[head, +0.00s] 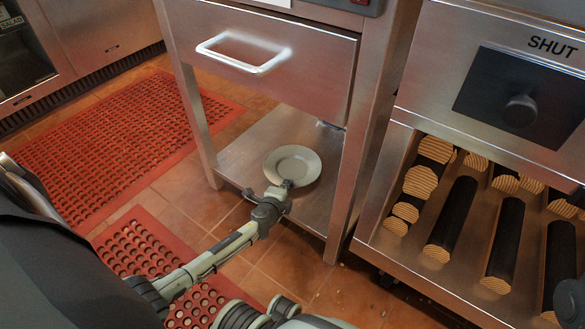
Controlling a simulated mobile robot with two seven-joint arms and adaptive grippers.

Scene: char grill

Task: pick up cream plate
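The cream plate (293,160) is round and pale and appears to lie face up on the low metal shelf (250,162) under the drawer. My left arm reaches in from the lower left. My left gripper (286,186) is at the plate's near rim, and a dark finger overlaps that rim.
The drawer (275,50) with its bar handle (243,57) overhangs the shelf, with metal legs at its corners. A grill unit (455,105) with an open lower tray of dark and tan cylinders stands to the right. Red perforated mats (120,140) cover part of the tiled floor.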

